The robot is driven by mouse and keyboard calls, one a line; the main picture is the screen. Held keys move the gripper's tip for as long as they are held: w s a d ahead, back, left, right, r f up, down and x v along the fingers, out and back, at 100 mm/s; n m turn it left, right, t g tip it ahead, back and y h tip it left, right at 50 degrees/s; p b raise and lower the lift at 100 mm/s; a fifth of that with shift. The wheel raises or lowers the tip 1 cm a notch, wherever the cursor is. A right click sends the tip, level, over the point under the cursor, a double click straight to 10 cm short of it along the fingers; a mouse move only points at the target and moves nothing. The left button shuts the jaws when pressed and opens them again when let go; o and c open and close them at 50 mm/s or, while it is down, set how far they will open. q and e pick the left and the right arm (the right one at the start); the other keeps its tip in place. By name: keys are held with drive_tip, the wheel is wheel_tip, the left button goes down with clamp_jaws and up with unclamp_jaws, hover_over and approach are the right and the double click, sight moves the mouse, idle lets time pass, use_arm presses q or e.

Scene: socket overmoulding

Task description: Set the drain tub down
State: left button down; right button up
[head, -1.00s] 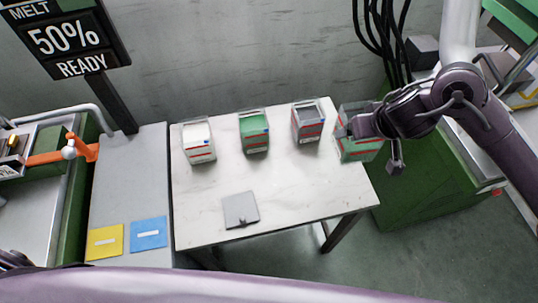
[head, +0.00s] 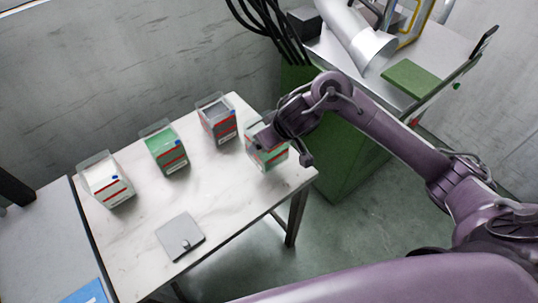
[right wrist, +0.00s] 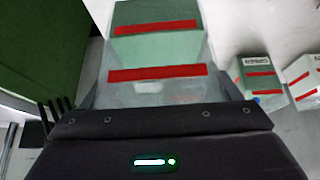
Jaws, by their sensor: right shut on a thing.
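The drain tub (head: 270,158) is a clear, open-topped tub with pale green sides and red bands. My right gripper (head: 262,140) is shut on it, over the right end of the white table (head: 225,200). In the right wrist view the tub (right wrist: 155,55) fills the space between the fingers (right wrist: 158,95) and looks upright. Whether its base touches the tabletop I cannot tell. My left gripper is out of view.
Three similar tubs stand in a row to the left: white (head: 108,186), green (head: 168,153) and grey (head: 218,122). A grey square plate with a knob (head: 180,236) lies at the front. The table's middle is clear. A green cabinet (head: 340,165) stands beyond the right edge.

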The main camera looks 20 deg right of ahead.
drive_tip(key=shift+f, duration=0.35)
wheel_tip(320, 180, down, 4)
drive_tip(key=shift+r+b, duration=0.25)
drive_tip(key=shift+b, duration=0.5)
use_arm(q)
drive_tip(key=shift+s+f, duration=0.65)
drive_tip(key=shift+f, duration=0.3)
use_arm(e)
drive_tip(key=shift+f, duration=0.4)
drive_tip(key=shift+f, duration=0.15)
drive_tip(key=o, duration=1.2)
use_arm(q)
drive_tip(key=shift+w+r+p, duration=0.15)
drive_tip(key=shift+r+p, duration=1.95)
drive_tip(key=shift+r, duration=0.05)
use_arm(e)
drive_tip(key=v, duration=1.2)
